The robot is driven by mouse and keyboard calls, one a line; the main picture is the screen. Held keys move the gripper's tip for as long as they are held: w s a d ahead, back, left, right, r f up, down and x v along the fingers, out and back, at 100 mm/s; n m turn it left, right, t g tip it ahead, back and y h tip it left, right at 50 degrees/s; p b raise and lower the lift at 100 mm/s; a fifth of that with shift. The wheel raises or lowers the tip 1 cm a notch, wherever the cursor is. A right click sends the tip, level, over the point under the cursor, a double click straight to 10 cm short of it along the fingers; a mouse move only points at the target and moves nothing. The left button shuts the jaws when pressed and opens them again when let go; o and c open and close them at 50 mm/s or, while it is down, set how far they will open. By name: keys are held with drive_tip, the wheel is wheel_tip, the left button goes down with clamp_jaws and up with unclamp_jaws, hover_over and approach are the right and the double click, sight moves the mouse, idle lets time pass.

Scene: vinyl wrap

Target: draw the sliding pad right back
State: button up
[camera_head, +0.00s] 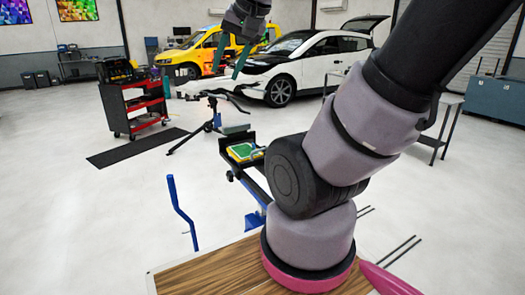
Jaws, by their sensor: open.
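My gripper (229,64) hangs at the top centre, pointing down. Its two dark green fingers are spread apart with nothing between them. Below it in the picture stands a dark tripod work stand (211,122) with a pale, curved panel (205,88) across its top. The fingertips appear above the right part of this panel; I cannot tell how far apart they are in depth. I cannot clearly make out the sliding pad; small dark fittings by the panel are too small to tell. A grey flat block (236,129) shows just right of the stand.
A dark tray (226,146) with a yellow and green item (245,152) stands right of the tripod, partly behind my arm. A red tool cart (134,106) and a black floor mat (138,147) are at left. A white car (303,62) and yellow van (200,52) stand behind.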

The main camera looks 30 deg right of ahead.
drive_tip(key=w+d+f+m+g, duration=0.1)
drive_tip(key=w+d+f+m, duration=0.4)
drive_tip(key=w, duration=0.4)
drive_tip(key=m+g+h, duration=0.2)
drive_tip(key=m+g, duration=0.1)
drive_tip(key=m, duration=0.5)
hover_over(260, 159)
drive_tip(key=d, duration=0.1)
drive_tip(key=s+x, duration=0.2)
drive_tip(key=x, duration=0.7)
drive_tip(key=s+f+x, duration=0.1)
drive_tip(key=s+x, duration=0.1)
drive_tip(key=x, duration=0.7)
drive_tip(key=s+x, duration=0.2)
drive_tip(key=x, duration=0.7)
drive_tip(key=shift+d+f, duration=0.15)
drive_tip(key=shift+f, duration=0.3)
clamp_jaws()
